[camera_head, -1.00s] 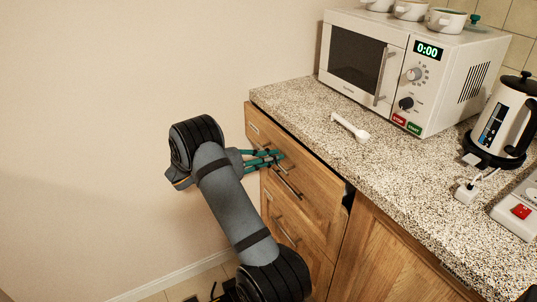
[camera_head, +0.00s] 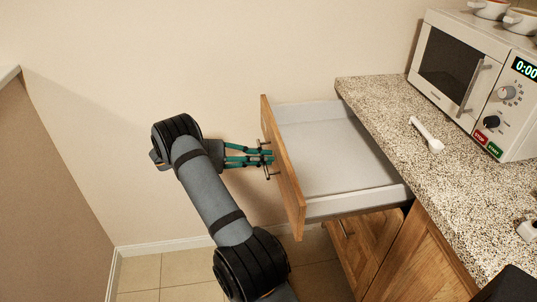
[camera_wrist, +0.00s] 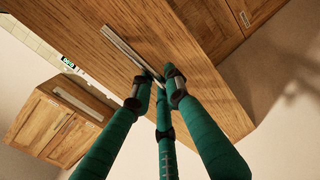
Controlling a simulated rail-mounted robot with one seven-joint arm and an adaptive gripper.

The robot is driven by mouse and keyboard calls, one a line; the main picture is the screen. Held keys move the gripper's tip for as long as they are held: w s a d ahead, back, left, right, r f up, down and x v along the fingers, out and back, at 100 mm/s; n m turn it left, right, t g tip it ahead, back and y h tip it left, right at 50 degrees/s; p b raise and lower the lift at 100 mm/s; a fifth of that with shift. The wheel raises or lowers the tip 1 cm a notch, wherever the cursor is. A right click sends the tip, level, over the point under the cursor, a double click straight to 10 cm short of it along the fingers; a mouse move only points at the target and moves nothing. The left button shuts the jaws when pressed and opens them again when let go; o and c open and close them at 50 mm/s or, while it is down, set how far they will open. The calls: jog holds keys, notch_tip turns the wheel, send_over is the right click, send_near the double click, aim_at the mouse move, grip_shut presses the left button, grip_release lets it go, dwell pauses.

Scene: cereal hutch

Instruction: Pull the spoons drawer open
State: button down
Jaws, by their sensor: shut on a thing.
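The top drawer of the wooden cabinet is pulled far out, and its wooden front (camera_head: 289,185) stands well clear of the counter. Its pale grey inside (camera_head: 325,150) looks empty. My gripper (camera_head: 268,158) is at the outer face of the front, shut on the metal bar handle (camera_head: 267,172). In the wrist view, the green fingers of my gripper (camera_wrist: 155,84) close around one end of the handle (camera_wrist: 130,52). The drawer front also fills the upper middle of that view (camera_wrist: 190,60). I cannot read any label on the drawer.
A shut lower drawer (camera_head: 362,240) is below. The speckled counter (camera_head: 385,120) holds a white scoop-like spoon (camera_head: 427,134) and a microwave (camera_head: 470,75). A wall is behind the drawer. Tiled floor (camera_head: 185,270) is free at lower left.

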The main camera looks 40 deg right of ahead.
jog(key=shift+w+a, duration=0.1)
jog(key=shift+a, duration=0.05)
jog(key=c, duration=1.8)
grip_release()
jog(key=shift+o, duration=0.2)
jog(key=shift+w, duration=0.1)
jog(key=v, duration=1.2)
jog(key=x, duration=1.2)
jog(key=shift+s+d, duration=0.2)
jog(key=shift+d, duration=0.1)
